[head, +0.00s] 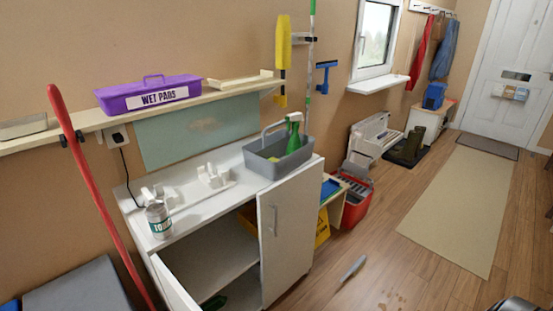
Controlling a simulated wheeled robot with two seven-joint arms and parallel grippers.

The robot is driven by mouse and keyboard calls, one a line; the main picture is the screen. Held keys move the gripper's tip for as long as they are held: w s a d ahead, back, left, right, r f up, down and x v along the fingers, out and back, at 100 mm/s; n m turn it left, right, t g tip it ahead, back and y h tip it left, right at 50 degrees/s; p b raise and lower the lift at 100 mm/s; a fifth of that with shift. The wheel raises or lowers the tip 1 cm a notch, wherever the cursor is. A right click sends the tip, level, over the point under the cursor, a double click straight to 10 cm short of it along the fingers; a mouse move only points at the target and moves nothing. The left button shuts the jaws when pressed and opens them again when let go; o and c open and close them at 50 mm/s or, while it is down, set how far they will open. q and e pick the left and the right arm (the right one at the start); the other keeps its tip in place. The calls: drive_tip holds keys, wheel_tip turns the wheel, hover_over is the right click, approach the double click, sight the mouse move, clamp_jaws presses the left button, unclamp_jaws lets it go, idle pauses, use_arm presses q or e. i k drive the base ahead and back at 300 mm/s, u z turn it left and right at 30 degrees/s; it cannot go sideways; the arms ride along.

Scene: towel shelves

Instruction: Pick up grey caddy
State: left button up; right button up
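The grey caddy (262,168) stands upright on the right end of the white cabinet's top (240,190). It is an open tray with a raised grey handle (272,128). A green spray bottle (294,134) stands in it, and something small and yellow shows inside at its left. The rest of its contents is hidden by the walls.
The cabinet doors (285,235) stand open at the front. A tin (158,220) and white holders (213,176) sit left of the caddy. A shelf with a purple box (150,95) runs above. A brush (353,268) lies on the floor. A dark, silvery shape (515,304) shows bottom right.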

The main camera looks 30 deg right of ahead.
sight(257, 154)
drive_tip(key=z, duration=0.55)
drive_tip(key=k, duration=0.65)
drive_tip(key=z, duration=1.15)
drive_tip(key=i, duration=0.6)
drive_tip(key=z, duration=0.8)
drive_tip(key=i, duration=0.75)
drive_tip(key=u, duration=0.6)
drive_tip(key=i, duration=0.55)
drive_tip(key=u, duration=0.55)
